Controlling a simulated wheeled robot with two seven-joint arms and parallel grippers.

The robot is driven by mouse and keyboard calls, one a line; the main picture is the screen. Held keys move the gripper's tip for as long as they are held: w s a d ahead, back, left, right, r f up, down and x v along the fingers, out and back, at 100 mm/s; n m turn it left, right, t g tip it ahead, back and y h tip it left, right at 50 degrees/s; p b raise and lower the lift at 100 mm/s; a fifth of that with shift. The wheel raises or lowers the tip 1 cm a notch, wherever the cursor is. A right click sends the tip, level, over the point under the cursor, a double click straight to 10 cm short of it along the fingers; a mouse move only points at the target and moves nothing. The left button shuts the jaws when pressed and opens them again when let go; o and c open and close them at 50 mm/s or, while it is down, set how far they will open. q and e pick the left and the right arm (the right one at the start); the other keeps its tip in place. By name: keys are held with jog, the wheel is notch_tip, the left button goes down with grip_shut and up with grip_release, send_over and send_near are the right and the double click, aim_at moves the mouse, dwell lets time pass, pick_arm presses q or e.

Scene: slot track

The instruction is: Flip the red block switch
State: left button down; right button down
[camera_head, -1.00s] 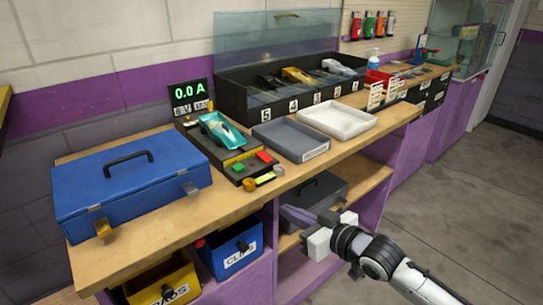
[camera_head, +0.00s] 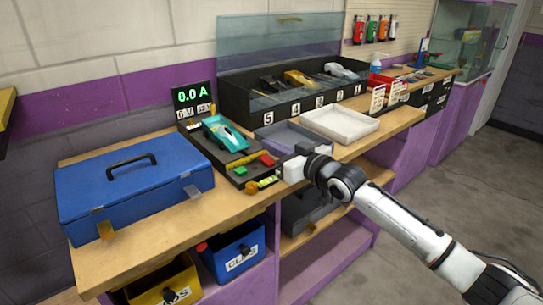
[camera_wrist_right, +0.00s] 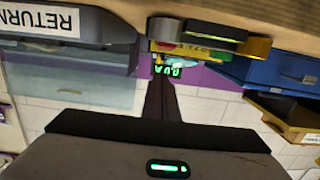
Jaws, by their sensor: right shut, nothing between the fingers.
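A dark test stand (camera_head: 214,148) on the bench holds a teal car (camera_head: 225,134). On its front part are a red block switch (camera_head: 267,160) and a green block (camera_head: 240,170). A display (camera_head: 191,96) behind it reads 0.0 A. My right gripper (camera_head: 281,172) is at the bench's front edge, just right of the stand's front corner and apart from the red block as far as I can tell. Its fingers (camera_wrist_right: 162,98) are shut and empty, pointing toward the stand. My left gripper is not in view.
A blue toolbox (camera_head: 130,180) stands left of the stand. A grey tray (camera_head: 270,133), partly behind my gripper, and a white tray (camera_head: 340,124) lie to the right. Numbered bays (camera_head: 262,101) with cars stand behind. Yellow (camera_head: 165,285) and blue (camera_head: 228,250) bins sit below.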

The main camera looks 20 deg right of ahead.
aim_at(270, 162)
jog(key=shift+w+f, duration=0.1)
jog(key=shift+f, duration=1.5)
jog(key=shift+f, duration=0.1)
jog(key=shift+w+a+p, duration=0.1)
jog(key=shift+w+p, duration=0.1)
jog(key=shift+p, duration=0.15)
jog(key=shift+w, duration=0.25)
jog(key=shift+s, duration=0.1)
